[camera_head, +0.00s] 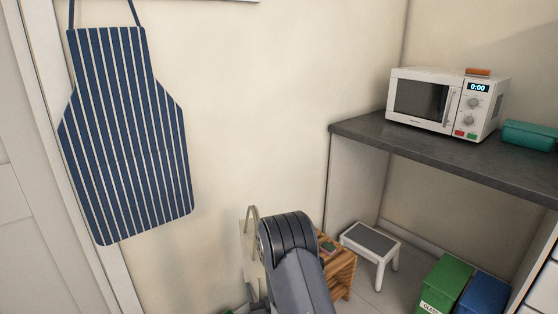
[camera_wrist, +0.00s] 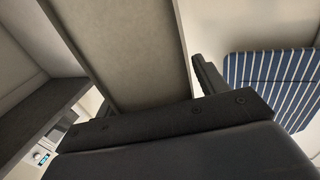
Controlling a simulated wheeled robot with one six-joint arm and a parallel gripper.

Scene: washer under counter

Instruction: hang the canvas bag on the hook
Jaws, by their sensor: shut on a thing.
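The canvas bag (camera_head: 252,265) is pale beige and shows low in the head view, partly hidden behind my arm. Its handle loop (camera_head: 252,213) stands up at the top. In the wrist view a broad beige-grey surface, which looks like the bag (camera_wrist: 130,45), lies right against my gripper (camera_wrist: 204,78). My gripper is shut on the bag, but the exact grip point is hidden. One dark finger shows beside the bag; the other is not clearly visible. I cannot make out a hook in either view.
A striped blue apron (camera_head: 125,140) hangs on the left wall. A dark counter (camera_head: 440,155) holds a microwave (camera_head: 445,100) and a teal box (camera_head: 530,135). Below are a wooden crate (camera_head: 342,275), a step stool (camera_head: 370,240), a green bin (camera_head: 445,285) and a blue bin (camera_head: 483,295). The middle wall is bare.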

